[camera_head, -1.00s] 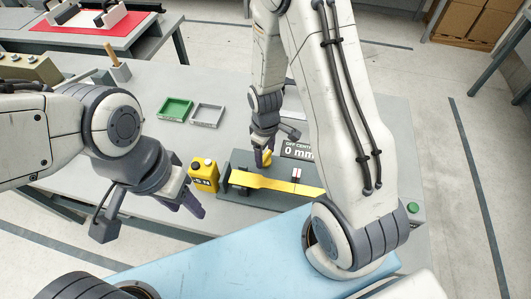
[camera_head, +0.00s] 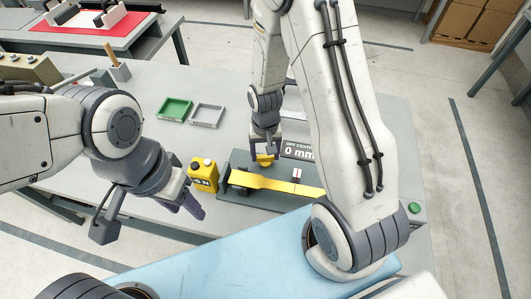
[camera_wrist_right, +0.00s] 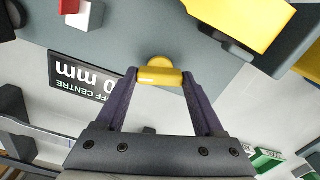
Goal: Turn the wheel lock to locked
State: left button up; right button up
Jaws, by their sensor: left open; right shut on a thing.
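The wheel lock's yellow handle (camera_head: 265,158) stands at the back edge of the grey test plate (camera_head: 240,205), which carries a long yellow specimen (camera_head: 272,182). My right gripper (camera_head: 265,147) reaches down from above and is shut on the yellow handle. In the right wrist view the handle (camera_wrist_right: 160,76) lies crosswise between the two fingertips (camera_wrist_right: 160,78), and a rounded yellow part shows just behind it. My left gripper (camera_head: 148,217) hangs open and empty over the front left of the table, left of the plate.
A yellow jug (camera_head: 203,174) with a label stands between my left gripper and the plate. An "OFF CENTRE 0 mm" sign (camera_head: 299,150) stands behind the plate. Green (camera_head: 174,109) and grey (camera_head: 207,116) trays lie farther back. A green button (camera_head: 414,207) is at the right.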

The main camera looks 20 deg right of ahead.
aim_at(265, 155)
jog(key=shift+m, duration=1.6)
jog(key=o, duration=1.4)
jog(key=shift+r, duration=0.1)
notch_tip(265, 155, up, 10)
jog(key=shift+r+b, duration=0.2)
jog(key=shift+b, duration=0.45)
jog(key=s+a+r+n, duration=0.2)
jog(key=s+a+n, duration=0.2)
jog(key=s, duration=0.2)
jog(key=s+a+r+n, duration=0.3)
jog(key=s+a+n, duration=0.1)
jog(key=s+n, duration=0.1)
jog(key=s+a+r+n+y+b, duration=0.1)
jog(key=s+a+r+n, duration=0.1)
jog(key=s+a+n, duration=0.2)
jog(key=shift+s+a+r+n, duration=0.15)
jog(key=shift+s, duration=0.6)
jog(key=shift+s+a+r+n, duration=0.1)
jog(key=shift+s+n, duration=0.05)
jog(key=shift+s, duration=0.6)
